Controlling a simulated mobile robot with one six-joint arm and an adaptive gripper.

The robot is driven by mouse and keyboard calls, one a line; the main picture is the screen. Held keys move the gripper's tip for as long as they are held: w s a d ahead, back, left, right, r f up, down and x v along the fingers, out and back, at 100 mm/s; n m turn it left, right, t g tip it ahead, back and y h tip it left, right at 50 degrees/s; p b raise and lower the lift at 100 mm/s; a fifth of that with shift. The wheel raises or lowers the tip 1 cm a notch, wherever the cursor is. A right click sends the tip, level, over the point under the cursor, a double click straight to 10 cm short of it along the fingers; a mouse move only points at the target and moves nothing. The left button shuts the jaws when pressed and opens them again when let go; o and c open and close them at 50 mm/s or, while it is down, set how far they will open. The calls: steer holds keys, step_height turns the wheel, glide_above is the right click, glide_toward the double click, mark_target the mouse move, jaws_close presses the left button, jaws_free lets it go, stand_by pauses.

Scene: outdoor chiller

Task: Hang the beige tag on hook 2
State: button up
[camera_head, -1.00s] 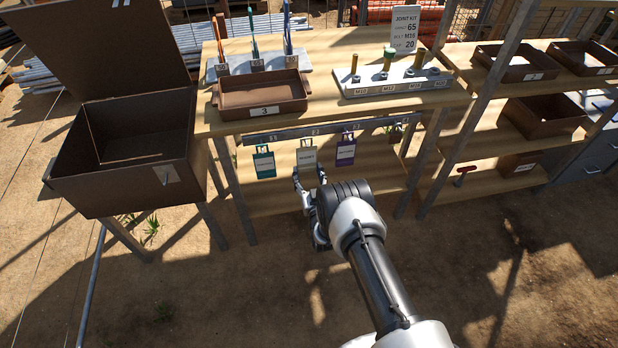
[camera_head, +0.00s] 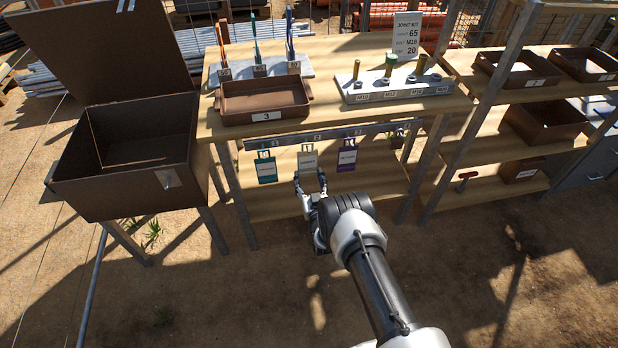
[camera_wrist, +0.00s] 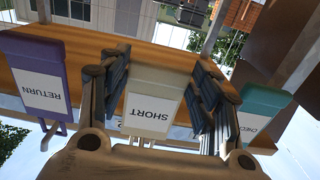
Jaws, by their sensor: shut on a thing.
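The beige tag (camera_head: 307,160), labelled SHORT in the wrist view (camera_wrist: 152,100), is upright just below the hook rail (camera_head: 375,127), close to the place marked 2. My gripper (camera_head: 310,178) reaches up from below and is shut on it, with one finger on each side of the tag in the wrist view (camera_wrist: 155,95). The tag's loop is close to the rail; I cannot tell whether it is around hook 2. A teal tag (camera_head: 266,168) hangs to its left and a purple tag (camera_head: 347,160) to its right.
Above the rail, the bench holds a brown tray (camera_head: 264,115) marked 3 and a bolt block (camera_head: 400,90). A large open brown box (camera_head: 125,190) stands at the left. Shelves with trays (camera_head: 515,75) stand at the right. The ground in front is clear.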

steer(key=o, duration=1.6)
steer(key=shift+o, duration=0.2)
steer(key=o, duration=0.4)
steer(key=shift+f, duration=0.25)
steer(key=shift+f, duration=0.5)
steer(key=f+p+v, duration=0.1)
steer(key=p+v, duration=0.2)
steer(key=v, duration=0.4)
steer(key=shift+s, duration=0.1)
